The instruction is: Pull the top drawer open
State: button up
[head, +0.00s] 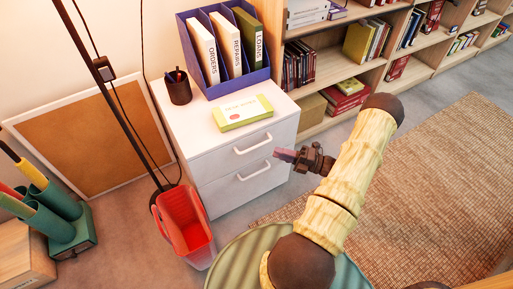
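A white cabinet (185,118) with two drawers stands against the wall. The top drawer (226,155) looks closed, with a pale bar handle (253,144) across its front. The lower drawer (225,193) also looks closed and has a similar handle (254,171). My gripper (279,154) is in front of the cabinet's right side, just right of the handles in the picture. It appears apart from both handles. The fingers are small and seen edge-on, so their opening is unclear.
On the cabinet stand a blue file holder (234,83) with binders, a dark pen cup (178,87) and a yellow-green box (243,112). A red bin (183,226) stands at the cabinet's front left. A bookshelf (329,72) is to the right, beside a woven rug (440,170).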

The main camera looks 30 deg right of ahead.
aim_at(256, 146)
jog(key=b+x, duration=0.1)
jog(key=x, duration=0.8)
jog(key=shift+b, duration=0.35)
grip_shut()
